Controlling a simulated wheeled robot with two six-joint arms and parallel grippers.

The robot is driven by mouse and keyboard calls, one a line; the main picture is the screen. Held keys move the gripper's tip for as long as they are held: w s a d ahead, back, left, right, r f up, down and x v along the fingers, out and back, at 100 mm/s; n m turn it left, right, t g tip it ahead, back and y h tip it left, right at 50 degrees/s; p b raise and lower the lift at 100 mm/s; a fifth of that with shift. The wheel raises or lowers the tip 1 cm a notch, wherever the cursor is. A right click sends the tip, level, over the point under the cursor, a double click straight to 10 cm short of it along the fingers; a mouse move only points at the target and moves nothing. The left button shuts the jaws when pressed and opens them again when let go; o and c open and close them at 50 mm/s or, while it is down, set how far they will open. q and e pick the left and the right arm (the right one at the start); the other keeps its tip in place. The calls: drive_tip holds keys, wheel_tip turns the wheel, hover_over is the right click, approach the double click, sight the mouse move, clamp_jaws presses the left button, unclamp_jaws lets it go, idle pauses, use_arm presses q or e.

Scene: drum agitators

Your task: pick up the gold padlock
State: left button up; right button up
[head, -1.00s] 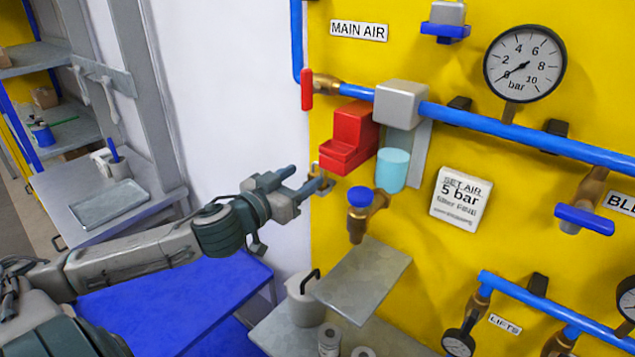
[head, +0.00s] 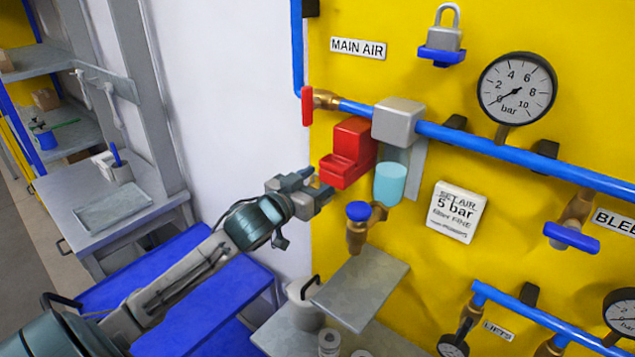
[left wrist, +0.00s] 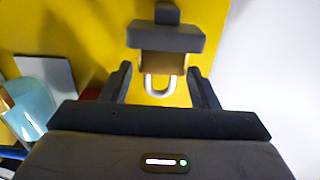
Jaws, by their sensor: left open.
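The gold padlock (left wrist: 171,64) shows in the left wrist view with its silver shackle pointing down in that picture. Its body touches a dark bracket (left wrist: 165,38) on the yellow panel. My left gripper (left wrist: 160,74) is open, with one finger on each side of the padlock and gaps between them. In the head view my left gripper (head: 316,185) is in front of the panel's left edge, just below the red block. My right gripper is not in view.
The red stepped block (head: 347,155), grey regulator (head: 399,122) and light-blue bowl (head: 390,184) are close to the gripper's right. A blue-knobbed brass valve (head: 358,212) and grey shelf (head: 360,285) are below. A silver padlock (head: 447,38) stands on a blue bracket higher up.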

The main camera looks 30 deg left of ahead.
use_arm(q)
drive_tip(key=shift+w+p, duration=0.3)
drive_tip(key=shift+w, duration=0.7)
drive_tip(key=c, duration=1.1)
drive_tip(key=shift+c, duration=0.3)
drive_tip(key=shift+r, duration=0.2)
